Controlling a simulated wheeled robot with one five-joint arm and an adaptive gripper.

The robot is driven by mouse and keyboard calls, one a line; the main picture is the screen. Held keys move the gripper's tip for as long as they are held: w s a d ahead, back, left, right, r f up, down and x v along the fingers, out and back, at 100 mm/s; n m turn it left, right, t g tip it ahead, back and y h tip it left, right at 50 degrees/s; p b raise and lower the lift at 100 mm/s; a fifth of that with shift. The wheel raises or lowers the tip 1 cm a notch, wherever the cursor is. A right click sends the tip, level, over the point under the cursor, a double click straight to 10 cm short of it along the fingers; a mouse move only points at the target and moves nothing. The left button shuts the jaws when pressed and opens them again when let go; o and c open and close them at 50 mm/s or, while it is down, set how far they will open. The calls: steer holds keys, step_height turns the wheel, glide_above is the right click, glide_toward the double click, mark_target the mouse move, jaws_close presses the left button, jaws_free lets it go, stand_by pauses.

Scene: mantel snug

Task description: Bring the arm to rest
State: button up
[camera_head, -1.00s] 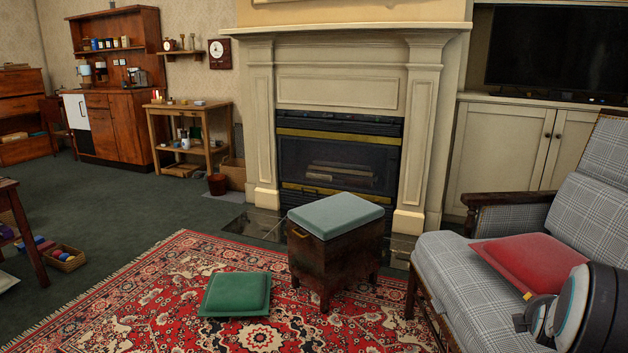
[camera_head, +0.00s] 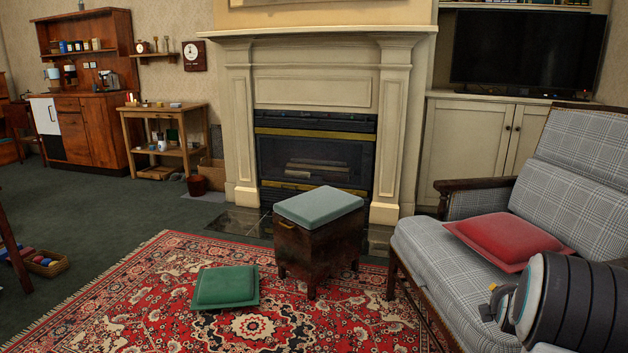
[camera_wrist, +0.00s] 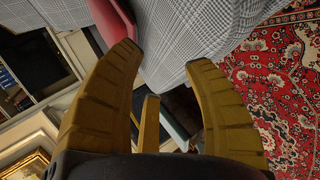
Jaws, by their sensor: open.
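My gripper (camera_wrist: 165,65) shows in the wrist view with its yellow fingers spread apart and nothing between them. Behind the fingers are the checked armchair (camera_wrist: 200,25), part of the red cushion (camera_wrist: 113,22) and the patterned rug (camera_wrist: 270,80). In the head view my arm's dark rounded links are at the lower right, in front of the checked seat (camera_head: 445,258). The fingers cannot be made out clearly there.
A wooden stool with a grey-green padded top (camera_head: 318,207) stands on the red rug (camera_head: 130,285). A green cushion (camera_head: 226,287) lies on the rug to its left. The fireplace (camera_head: 315,160) is behind. The dark green floor (camera_head: 90,215) at left is mostly clear.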

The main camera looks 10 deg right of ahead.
steer(key=s+a+r+m+g+y+p, duration=0.1)
steer(key=s+a+r+m+y+p, duration=0.1)
steer(key=a+r+p, duration=0.9)
steer(key=s+a+r+m+y+p, duration=0.2)
steer(key=a+r+y+p, duration=0.1)
steer(key=a+r+p, duration=0.75)
steer(key=s+a+r+m+g+y+p, duration=0.1)
steer(key=s+a+r+m+g+p, duration=0.1)
steer(key=s+a+r+p, duration=0.6)
steer(key=s+a+r+m+g+y+p, duration=0.2)
steer(key=s+a+r+m+p, duration=0.1)
steer(key=s+a+r+p, duration=0.6)
steer(key=p+v, duration=0.4)
steer(key=v, duration=0.2)
steer(key=shift+s+a, duration=0.2)
steer(key=shift+s, duration=0.2)
